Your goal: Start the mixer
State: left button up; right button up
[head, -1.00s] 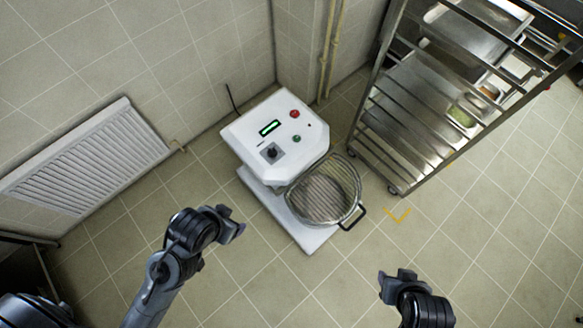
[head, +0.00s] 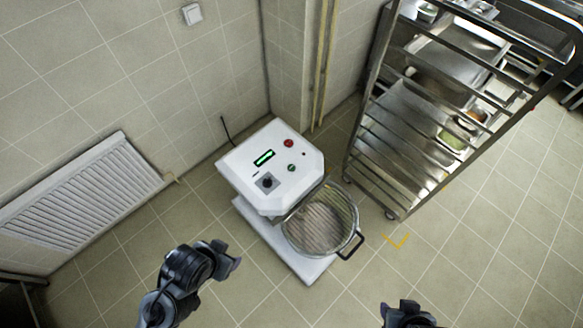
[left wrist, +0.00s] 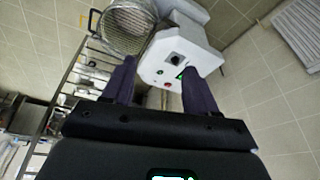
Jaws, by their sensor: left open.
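The white mixer (head: 247,180) stands on the floor by the wall corner. Its top panel has a lit green display (head: 264,158), a red button (head: 289,143), a green button (head: 291,168) and a black knob (head: 267,182). A bowl under a wire guard (head: 320,222) sits at its front. My left gripper (head: 228,262) is in front of the mixer and to its left, apart from it. In the left wrist view its fingers (left wrist: 153,85) are spread and empty, with the mixer head (left wrist: 181,50) beyond them. My right gripper (head: 408,308) is at the bottom edge, partly cut off.
A steel rack (head: 420,120) with trays stands right of the mixer. A radiator (head: 80,195) is on the left wall. Pipes (head: 323,65) run down the corner. The tiled floor (head: 430,240) in front is clear, with a yellow corner mark (head: 397,241).

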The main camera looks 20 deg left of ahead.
pick_arm(q)
grip_shut()
jog(key=shift+d, duration=0.1)
dwell(0.4)
dwell(0.9)
